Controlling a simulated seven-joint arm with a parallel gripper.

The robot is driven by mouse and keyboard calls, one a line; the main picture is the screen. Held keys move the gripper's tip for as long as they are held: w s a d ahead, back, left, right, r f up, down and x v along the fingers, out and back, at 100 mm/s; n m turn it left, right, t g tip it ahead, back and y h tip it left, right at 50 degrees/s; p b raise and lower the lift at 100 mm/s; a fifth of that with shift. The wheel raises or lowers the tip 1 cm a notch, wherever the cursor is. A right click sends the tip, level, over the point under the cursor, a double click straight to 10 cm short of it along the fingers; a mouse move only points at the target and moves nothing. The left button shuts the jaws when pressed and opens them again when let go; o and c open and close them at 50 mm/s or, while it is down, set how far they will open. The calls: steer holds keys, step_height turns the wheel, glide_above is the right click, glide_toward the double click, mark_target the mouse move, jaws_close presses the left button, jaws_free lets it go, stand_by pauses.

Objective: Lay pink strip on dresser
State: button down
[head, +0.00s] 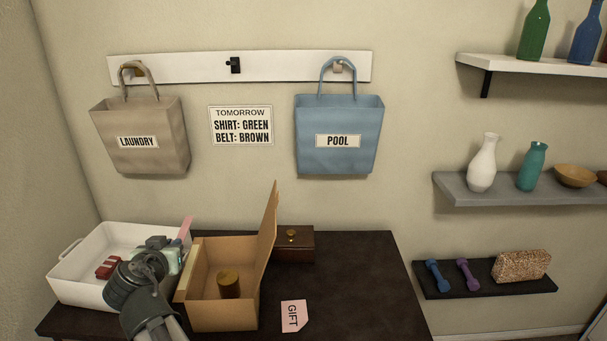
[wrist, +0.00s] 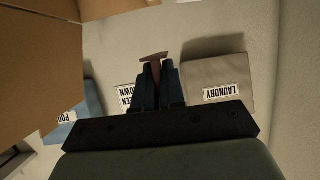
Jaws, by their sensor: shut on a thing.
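The pink strip (head: 186,227) stands up at the right side of the white tray in the head view, at the end of my gripper (head: 181,244). In the wrist view the fingers of my gripper (wrist: 154,72) are shut on a dull pink-brown strip (wrist: 153,56), whose wider end sticks out past the tips. The fingers are partly hidden in the head view. The dark tabletop, which looks like the dresser (head: 355,275), carries the tray and boxes.
The white tray (head: 72,268) holds a red item (head: 109,267). An open cardboard box (head: 222,313) with a raised flap (head: 268,230) holds a brass cylinder (head: 229,284). A small wooden box (head: 298,245) stands behind. A pink GIFT tag (head: 293,315) lies in front; the dark top's right side is clear.

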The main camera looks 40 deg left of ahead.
steer(key=w+d+r, duration=0.4)
steer(key=w+r, duration=0.2)
steer(key=w, duration=0.3)
steer(key=w+d+r, duration=0.4)
steer(key=w+r, duration=0.2)
steer(key=w, duration=0.2)
steer(key=w+d+r, duration=0.4)
steer(key=w+r, duration=0.2)
steer(key=w, duration=0.3)
steer(key=w+d+f+m+t+h, duration=0.1)
steer(key=w+d+f+m+t, duration=0.15)
steer(key=w+d, duration=0.95)
steer(key=w+d+f+m+t+h, duration=0.15)
steer(key=w+d+f, duration=0.25)
steer(key=w+d, duration=0.75)
steer(key=w+d+f+m+h, duration=0.2)
steer(key=w+d+f+h, duration=0.15)
steer(key=w+d, duration=0.8)
steer(key=w+d+f+m+h, duration=0.1)
steer(key=d+f, duration=0.1)
steer(key=d, duration=0.9)
steer(key=w+d+f+m+h, duration=0.1)
steer(key=d+f, duration=0.1)
steer(key=d, duration=0.9)
steer(key=w+d+f+m+t+h, duration=0.1)
steer(key=w+d+f+m+h, duration=0.1)
steer(key=d, duration=1)
